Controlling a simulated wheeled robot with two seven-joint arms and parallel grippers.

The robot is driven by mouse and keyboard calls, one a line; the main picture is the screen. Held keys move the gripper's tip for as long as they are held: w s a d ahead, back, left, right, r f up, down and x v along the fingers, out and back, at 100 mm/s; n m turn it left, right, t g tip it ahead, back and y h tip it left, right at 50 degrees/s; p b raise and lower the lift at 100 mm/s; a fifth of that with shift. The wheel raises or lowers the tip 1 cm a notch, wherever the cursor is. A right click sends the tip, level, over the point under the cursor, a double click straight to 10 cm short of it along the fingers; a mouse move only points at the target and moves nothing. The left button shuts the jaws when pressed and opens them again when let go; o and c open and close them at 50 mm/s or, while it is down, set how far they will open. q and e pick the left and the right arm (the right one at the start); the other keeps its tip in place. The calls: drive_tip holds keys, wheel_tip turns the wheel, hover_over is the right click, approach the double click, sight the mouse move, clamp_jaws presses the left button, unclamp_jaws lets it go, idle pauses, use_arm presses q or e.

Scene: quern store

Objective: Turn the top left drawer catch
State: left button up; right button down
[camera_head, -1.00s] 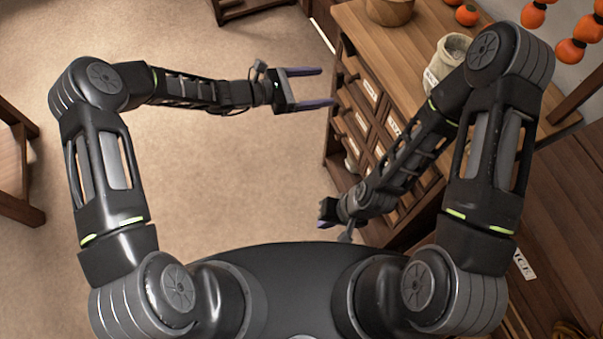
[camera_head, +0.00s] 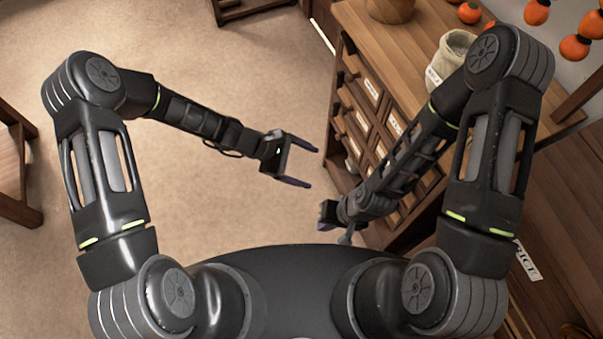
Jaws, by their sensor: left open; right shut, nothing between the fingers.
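The wooden drawer cabinet (camera_head: 398,52) stands at the right of the head view, its front facing left, with several labelled drawers (camera_head: 362,125). The top left drawer's catch is too small to tell apart. My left gripper (camera_head: 312,167) is open and empty, its fingers pointing right toward the drawer front, with a gap between them and the cabinet. My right gripper (camera_head: 325,215) is shut and empty, low in front of the cabinet's near end. My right arm hides part of the drawer fronts.
A pale sack (camera_head: 449,58) and a wooden pot (camera_head: 390,9) stand on the cabinet top, with orange fruits (camera_head: 469,13) at the back. A wooden piece of furniture (camera_head: 18,170) is at the left edge. The floor (camera_head: 240,80) between is clear.

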use_arm(q)
drive_tip(key=shift+s+a+f+m+y, duration=0.2)
drive_tip(key=shift+s+a+f+m, duration=0.1)
drive_tip(key=shift+s+f, duration=0.15)
drive_tip(key=shift+s+a+f+m+y, duration=0.25)
drive_tip(key=shift+s+f, duration=0.1)
drive_tip(key=shift+s, duration=0.2)
